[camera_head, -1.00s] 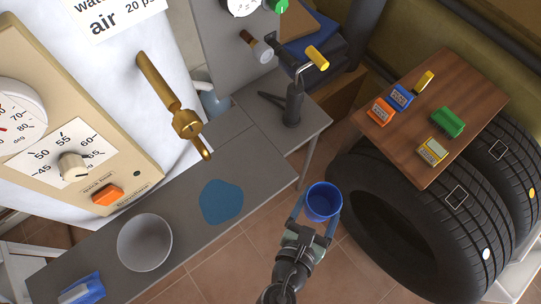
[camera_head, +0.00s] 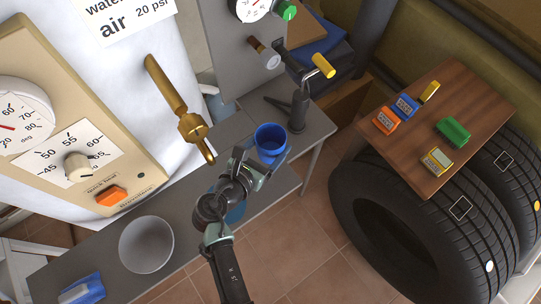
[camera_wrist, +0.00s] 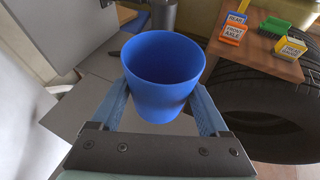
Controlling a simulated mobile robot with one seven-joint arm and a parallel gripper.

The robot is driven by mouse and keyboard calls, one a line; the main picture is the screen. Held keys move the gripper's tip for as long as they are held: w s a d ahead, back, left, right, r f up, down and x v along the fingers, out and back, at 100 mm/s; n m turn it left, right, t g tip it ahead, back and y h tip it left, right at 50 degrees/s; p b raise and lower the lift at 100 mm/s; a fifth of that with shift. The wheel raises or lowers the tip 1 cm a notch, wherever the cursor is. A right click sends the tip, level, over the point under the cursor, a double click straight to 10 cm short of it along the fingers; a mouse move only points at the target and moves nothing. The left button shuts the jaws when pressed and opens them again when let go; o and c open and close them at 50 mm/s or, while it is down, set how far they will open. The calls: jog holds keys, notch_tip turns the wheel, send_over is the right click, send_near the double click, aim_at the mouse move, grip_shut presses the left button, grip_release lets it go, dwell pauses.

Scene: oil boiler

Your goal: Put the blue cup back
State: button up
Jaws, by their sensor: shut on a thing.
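The blue cup (camera_head: 270,140) is upright with its open rim facing up. My gripper (camera_head: 262,158) is shut on it, and the cup appears over the grey bench near its right end. In the wrist view the blue cup (camera_wrist: 163,75) sits between the two blue fingers of my gripper (camera_wrist: 165,105), one on each side. The cup looks empty inside. Whether its base touches the bench cannot be told. A blue patch (camera_head: 236,212) on the bench is mostly hidden behind my arm.
A grey bowl (camera_head: 146,244) stands on the grey bench (camera_head: 195,222). A dark upright tool (camera_head: 298,108) stands close behind the cup. A brass valve (camera_head: 190,125) juts out at left. A wooden board (camera_head: 400,150) with several coloured blocks rests on tires (camera_head: 425,225) at right.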

aim_at(270, 159)
jog(key=f, duration=0.3)
jog(key=f+b, duration=0.1)
jog(key=f, duration=0.2)
jog(key=shift+s+d, duration=0.1)
jog(key=shift+s, duration=0.1)
jog(key=shift+w+f, duration=0.2)
jog(key=shift+f, duration=0.25)
jog(key=shift+b, duration=0.3)
jog(key=shift+f, duration=0.15)
jog(key=o, duration=1.4)
jog(key=shift+o, duration=0.2)
jog(key=shift+s+a+r, duration=0.15)
jog(key=shift+a+r, duration=0.05)
jog(key=shift+r, duration=0.05)
jog(key=p+v, duration=0.1)
jog(key=v, duration=1)
jog(key=shift+s+a+p, duration=0.15)
jog(key=shift+s+p, duration=0.15)
